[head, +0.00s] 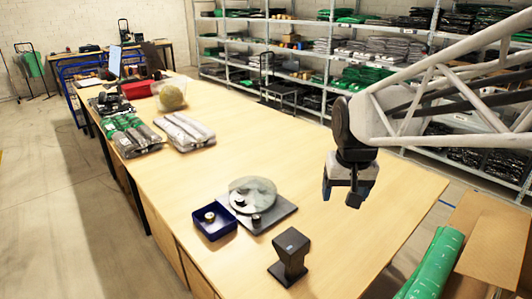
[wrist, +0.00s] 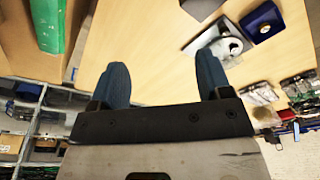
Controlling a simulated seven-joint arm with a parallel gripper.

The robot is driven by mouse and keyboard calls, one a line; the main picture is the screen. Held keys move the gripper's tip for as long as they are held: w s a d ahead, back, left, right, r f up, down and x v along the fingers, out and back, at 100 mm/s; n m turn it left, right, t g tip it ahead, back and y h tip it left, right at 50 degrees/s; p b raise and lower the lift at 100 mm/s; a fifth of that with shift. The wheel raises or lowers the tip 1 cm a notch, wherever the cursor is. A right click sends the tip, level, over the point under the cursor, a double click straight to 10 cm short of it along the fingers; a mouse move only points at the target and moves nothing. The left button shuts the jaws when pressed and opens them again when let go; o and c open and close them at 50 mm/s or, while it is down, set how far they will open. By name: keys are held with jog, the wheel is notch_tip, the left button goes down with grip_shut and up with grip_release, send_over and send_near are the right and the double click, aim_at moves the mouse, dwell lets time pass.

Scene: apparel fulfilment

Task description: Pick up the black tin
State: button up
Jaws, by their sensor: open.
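A small dark tin with a lighter top (head: 256,219) stands at the front of a grey scale plate (head: 283,211), beside a clear round disc (head: 262,188). Another small dark round thing (head: 240,201) shows by the disc. A small round tin with a pale top (head: 210,216) sits inside a blue open box (head: 220,231) left of the plate. I cannot tell for sure which is the black tin. My gripper (head: 342,190) is open and empty above the table, right of these things. In the wrist view its blue fingers (wrist: 162,68) are apart with bare table between them.
A black stand (head: 290,256) rises from the table in front of the plate. Bagged garments (head: 185,131), a red bin (head: 160,90) and other items lie at the far end. A green roll (head: 436,262) and cardboard stand at right. The tabletop's middle is clear.

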jog(key=w+a+f, duration=0.1)
jog(key=w+a, duration=0.2)
jog(key=w, duration=0.3)
jog(key=w+a+f, duration=0.2)
jog(key=w+a, duration=0.1)
jog(key=w, duration=0.4)
jog(key=n+g, duration=0.1)
jog(key=g, duration=0.1)
send_near(240, 199)
jog(key=shift+s+d+f, duration=0.15)
jog(key=shift+d+f, duration=0.05)
jog(key=shift+d, duration=0.05)
jog(key=shift+w+a+f, duration=0.2)
jog(key=shift+a+f, duration=0.2)
jog(key=shift+f, duration=0.05)
jog(key=shift+f, duration=1.3)
jog(key=shift+f, duration=0.15)
jog(key=shift+f, duration=2.45)
